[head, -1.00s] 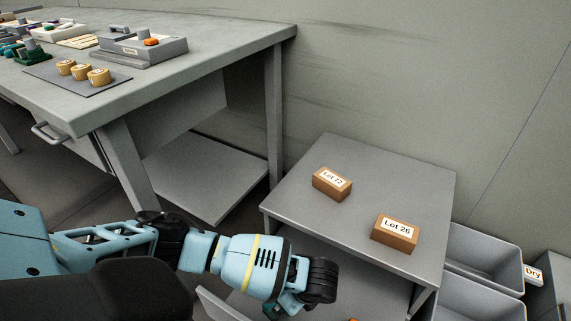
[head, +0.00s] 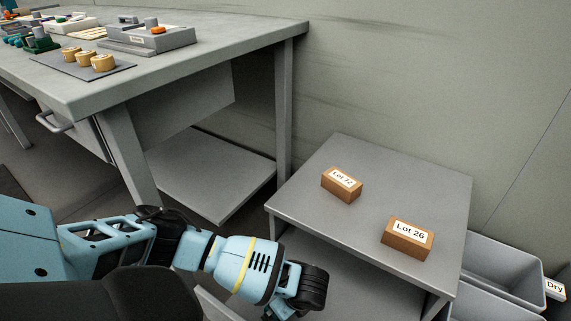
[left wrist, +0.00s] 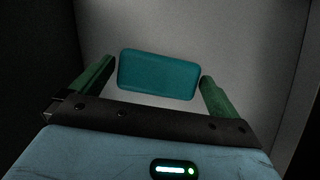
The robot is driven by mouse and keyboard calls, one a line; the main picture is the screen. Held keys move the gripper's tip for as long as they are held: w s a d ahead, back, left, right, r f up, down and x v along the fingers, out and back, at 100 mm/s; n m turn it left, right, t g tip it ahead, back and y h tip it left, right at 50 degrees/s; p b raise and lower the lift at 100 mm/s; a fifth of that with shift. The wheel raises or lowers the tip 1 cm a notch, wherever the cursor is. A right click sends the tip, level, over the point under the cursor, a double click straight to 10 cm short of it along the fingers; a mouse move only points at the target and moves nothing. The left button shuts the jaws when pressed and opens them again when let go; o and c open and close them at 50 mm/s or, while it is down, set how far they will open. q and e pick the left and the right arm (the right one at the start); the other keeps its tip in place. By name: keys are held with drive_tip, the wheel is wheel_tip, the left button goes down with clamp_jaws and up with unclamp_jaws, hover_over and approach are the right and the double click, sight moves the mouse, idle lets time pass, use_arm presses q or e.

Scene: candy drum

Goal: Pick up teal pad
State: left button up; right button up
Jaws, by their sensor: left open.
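The teal pad (left wrist: 158,74) shows in the left wrist view, a flat rounded rectangle lying slightly tilted on a pale grey surface. My left gripper (left wrist: 157,76) is open, with one green finger to the left of the pad and one to the right. A gap shows between the pad and each finger; I cannot tell how far above the surface the fingertips are. In the head view my left arm reaches down to the low grey table's lower level. Its gripper is mostly cut off at the bottom edge, and the pad is not visible there. My right gripper is not in view.
The low grey table (head: 310,185) carries two brown boxes, Lot 72 (head: 341,185) and Lot 26 (head: 407,239), on its top. Grey bins (head: 503,272) stand to its right, one labelled Dry. A large workbench (head: 215,60) with several items stands at the left.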

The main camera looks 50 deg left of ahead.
use_arm(q)
drive_tip(key=shift+x, duration=0.85)
drive_tip(key=shift+d+r, duration=0.1)
drive_tip(key=c, duration=0.7)
drive_tip(key=shift+r, duration=0.45)
wheel_tip(320, 180, up, 8)
drive_tip(key=p, duration=0.4)
drive_tip(key=shift+r, duration=0.15)
drive_tip(key=shift+r+p, duration=0.45)
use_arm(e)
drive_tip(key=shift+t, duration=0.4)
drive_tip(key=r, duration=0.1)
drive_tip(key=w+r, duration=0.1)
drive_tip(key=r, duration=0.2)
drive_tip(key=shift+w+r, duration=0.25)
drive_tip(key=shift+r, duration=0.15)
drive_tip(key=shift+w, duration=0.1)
